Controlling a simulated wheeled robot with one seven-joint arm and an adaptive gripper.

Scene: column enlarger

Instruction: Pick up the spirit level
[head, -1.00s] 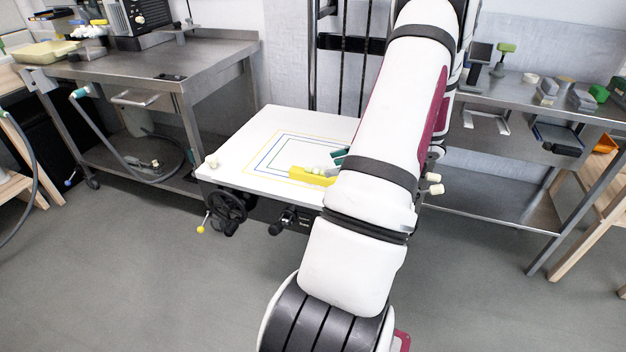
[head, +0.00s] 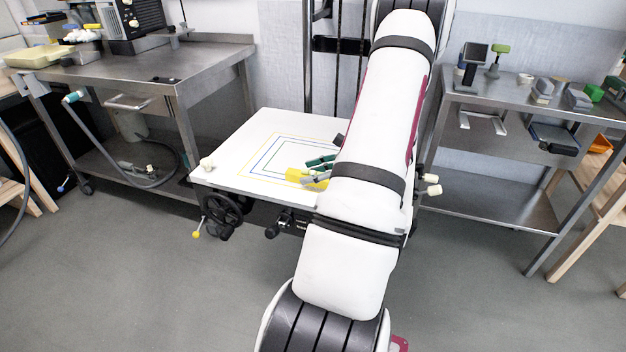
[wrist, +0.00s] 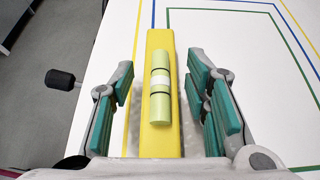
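The spirit level is a yellow bar with a pale green vial (wrist: 160,82) that has dark rings and a white band. In the wrist view the level (wrist: 155,125) lies lengthwise between the fingers of my gripper (wrist: 161,98), with clear gaps on both sides. The green-padded fingers are open. In the head view the yellow level (head: 297,175) shows on the white baseboard, partly hidden by my gripper (head: 318,172) and arm. Its near end is hidden by the gripper body in the wrist view.
The white baseboard (head: 232,172) has yellow, blue and green frame lines. Black handwheel (head: 222,209) and knobs sit at its front edge. A dark column (head: 308,60) stands behind it. Steel tables stand at left (head: 185,78) and right (head: 470,97).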

